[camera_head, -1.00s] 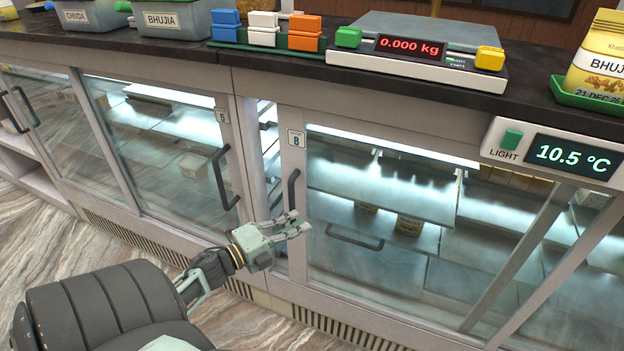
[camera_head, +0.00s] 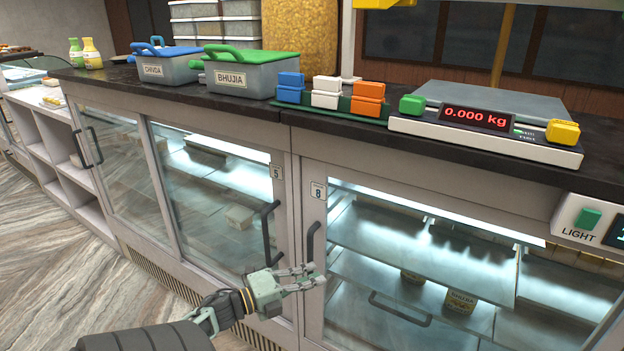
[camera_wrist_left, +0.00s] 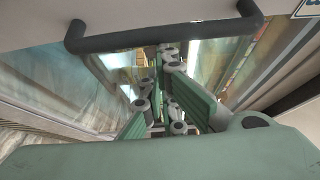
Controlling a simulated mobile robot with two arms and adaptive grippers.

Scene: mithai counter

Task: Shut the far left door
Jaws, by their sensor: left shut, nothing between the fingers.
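The sliding glass door marked 8 (camera_head: 318,215) is at the left end of the right display case. Its frame stands against the case's left upright, with no gap visible. Its dark handle (camera_head: 310,247) is upright; a dark bar handle (camera_wrist_left: 165,38) crosses the top of the left wrist view. My left gripper (camera_head: 312,277) is shut and empty, in front of door 8's frame just below the handle; I cannot tell whether it touches. In the left wrist view its fingers (camera_wrist_left: 165,85) are together. My right gripper is not in view.
Door 5 (camera_head: 215,190) of the case to the left has its own handle (camera_head: 269,232). Further left is another glass door (camera_head: 120,175). The counter holds the scale (camera_head: 480,118), coloured blocks (camera_head: 326,92) and lidded tubs (camera_head: 243,75). The floor (camera_head: 60,270) at left is clear.

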